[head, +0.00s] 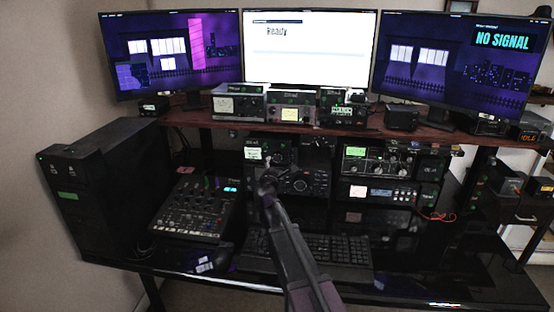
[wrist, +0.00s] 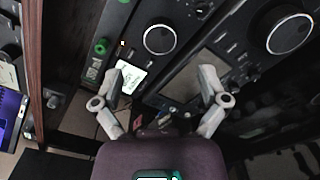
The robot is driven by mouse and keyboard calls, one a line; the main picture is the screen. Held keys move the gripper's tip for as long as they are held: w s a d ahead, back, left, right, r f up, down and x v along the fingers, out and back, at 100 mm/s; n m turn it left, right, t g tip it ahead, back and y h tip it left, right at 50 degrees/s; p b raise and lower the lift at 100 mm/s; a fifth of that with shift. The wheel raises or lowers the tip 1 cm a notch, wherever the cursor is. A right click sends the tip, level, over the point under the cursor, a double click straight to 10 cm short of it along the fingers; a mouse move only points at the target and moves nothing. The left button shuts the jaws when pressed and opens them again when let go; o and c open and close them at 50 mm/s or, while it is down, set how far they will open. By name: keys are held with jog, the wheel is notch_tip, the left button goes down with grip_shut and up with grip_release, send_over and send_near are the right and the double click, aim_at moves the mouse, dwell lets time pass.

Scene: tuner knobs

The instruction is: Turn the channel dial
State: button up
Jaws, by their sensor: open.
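My gripper (wrist: 161,82) is open and empty, its two grey fingers spread wide in the wrist view. In the head view my gripper (head: 268,178) is at the left front of a black radio (head: 318,182) in the middle of the desk. The wrist view shows a round dial with a pale ring (wrist: 159,39) beyond the fingers, apart from them. A larger ringed dial (wrist: 289,33) is at upper right, outside the right finger. I cannot tell which one is the channel dial; no label is readable.
A sticky note (wrist: 130,77) and a green knob (wrist: 101,46) are near the left finger. A mixer (head: 198,208) stands left of my arm, and a keyboard (head: 325,248) lies under it. More stacked radios (head: 383,160) stand to the right. A shelf (head: 300,126) runs above.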

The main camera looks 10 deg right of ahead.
aim_at(277, 158)
jog(key=shift+x, duration=3.55)
jog(key=c, duration=1.1)
